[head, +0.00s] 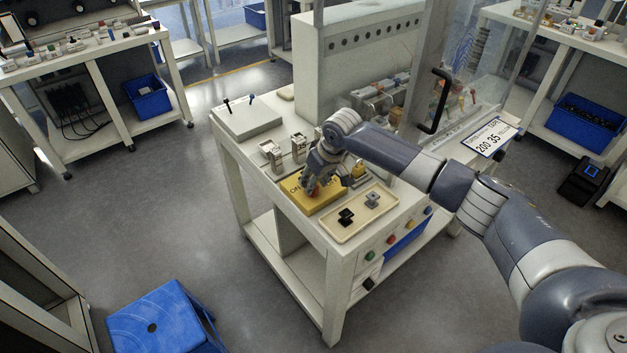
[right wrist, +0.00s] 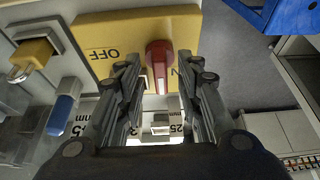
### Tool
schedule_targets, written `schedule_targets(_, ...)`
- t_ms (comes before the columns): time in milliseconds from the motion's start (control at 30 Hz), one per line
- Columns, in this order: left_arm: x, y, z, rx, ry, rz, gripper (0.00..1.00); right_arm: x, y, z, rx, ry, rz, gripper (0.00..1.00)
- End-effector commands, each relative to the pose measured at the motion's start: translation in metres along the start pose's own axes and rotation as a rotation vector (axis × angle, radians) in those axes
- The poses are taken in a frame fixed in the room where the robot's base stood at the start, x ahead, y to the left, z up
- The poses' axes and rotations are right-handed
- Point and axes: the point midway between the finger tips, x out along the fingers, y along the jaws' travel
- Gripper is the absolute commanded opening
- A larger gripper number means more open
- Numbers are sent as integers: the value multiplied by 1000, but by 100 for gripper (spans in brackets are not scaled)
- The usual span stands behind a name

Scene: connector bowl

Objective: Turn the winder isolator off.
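The winder isolator is a yellow plate (head: 325,203) on the white bench, with a red knob (head: 314,190) partly hidden by my right gripper (head: 318,178). In the right wrist view, the yellow plate (right wrist: 105,35) has OFF printed on the left and a partly hidden label ending in N on the right. The red knob (right wrist: 158,62) stands between them, its grip running roughly up and down the picture. My right gripper (right wrist: 160,78) is open, one finger on each side of the knob, with visible gaps. My left gripper is in neither view.
A cream tray (head: 342,233) with a black piece and a grey piece lies beside the plate. A tall white machine housing (head: 350,50) stands behind. A blue stool (head: 160,318) is on the floor.

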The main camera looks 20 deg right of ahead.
Motion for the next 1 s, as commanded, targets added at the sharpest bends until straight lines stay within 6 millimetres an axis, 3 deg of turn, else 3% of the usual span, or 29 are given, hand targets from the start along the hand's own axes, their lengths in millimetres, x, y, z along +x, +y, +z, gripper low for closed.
schedule_targets(200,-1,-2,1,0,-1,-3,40,14,0,0,0,0,1,33)
schedule_targets(467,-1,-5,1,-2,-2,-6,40,16,0,0,0,1,0,33)
schedule_targets(500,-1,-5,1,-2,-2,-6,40,16,0,0,-1,1,0,31)
schedule_targets(633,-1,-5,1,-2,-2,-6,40,16,0,0,0,1,0,2)
schedule_targets(1000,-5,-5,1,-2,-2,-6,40,15,-1,0,15,-2,6,0)
